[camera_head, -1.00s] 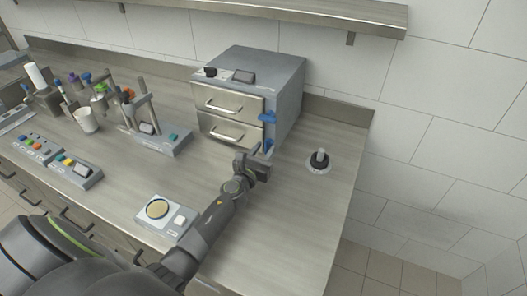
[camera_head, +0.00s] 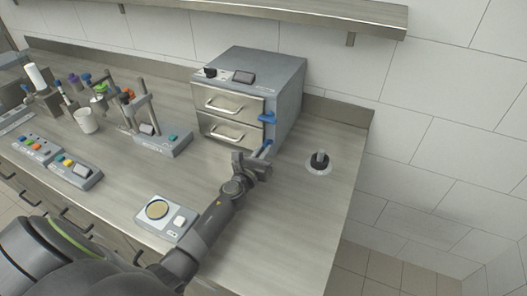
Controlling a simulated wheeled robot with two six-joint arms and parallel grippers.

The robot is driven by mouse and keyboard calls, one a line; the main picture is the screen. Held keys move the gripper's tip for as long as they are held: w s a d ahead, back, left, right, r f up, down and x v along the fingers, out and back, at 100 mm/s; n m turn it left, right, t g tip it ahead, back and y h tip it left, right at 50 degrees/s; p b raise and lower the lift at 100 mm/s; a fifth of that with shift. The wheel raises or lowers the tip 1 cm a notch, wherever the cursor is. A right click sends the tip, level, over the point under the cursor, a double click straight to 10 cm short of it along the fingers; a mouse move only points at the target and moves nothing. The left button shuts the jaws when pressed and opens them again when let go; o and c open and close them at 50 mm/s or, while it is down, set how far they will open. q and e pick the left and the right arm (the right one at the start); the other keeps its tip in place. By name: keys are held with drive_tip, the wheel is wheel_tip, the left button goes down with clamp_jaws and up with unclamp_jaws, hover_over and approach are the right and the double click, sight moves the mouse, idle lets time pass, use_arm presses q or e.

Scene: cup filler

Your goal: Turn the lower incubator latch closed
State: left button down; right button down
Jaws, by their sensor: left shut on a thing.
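The incubator (camera_head: 285,88) is a grey box with two drawers at the back of the bench. Its upper drawer (camera_head: 228,104) and lower drawer (camera_head: 230,132) look shut. The blue upper latch (camera_head: 267,118) sits at the right edge of the front. The blue lower latch (camera_head: 266,144) is below it, partly hidden by my left gripper. My left gripper (camera_head: 262,155) is at the lower latch and shut on it. The latch's exact angle is hard to tell. My right gripper is not in view.
A round grey-and-black knob (camera_head: 319,162) stands on the bench to the right. A small device with a round tan plate (camera_head: 157,209) lies in front. A white cup (camera_head: 86,121) and stands are at the left. Bare bench lies right of the arm.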

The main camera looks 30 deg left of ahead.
use_arm(q)
drive_tip(key=n, duration=0.4)
drive_tip(key=shift+a+f, duration=0.1)
drive_tip(key=n+b, duration=0.1)
drive_tip(key=n, duration=0.3)
drive_tip(key=shift+a+f+n, duration=0.1)
drive_tip(key=shift+n, duration=0.3)
drive_tip(key=n, duration=0.4)
drive_tip(key=shift+f+b, duration=0.1)
drive_tip(key=shift+b, duration=0.3)
drive_tip(key=shift+f+n+b, duration=0.1)
drive_tip(key=shift+n+b, duration=0.2)
drive_tip(key=shift+n, duration=1.5)
drive_tip(key=c, duration=1.5)
unclamp_jaws()
drive_tip(key=shift+o, duration=0.2)
drive_tip(key=shift+s, duration=0.1)
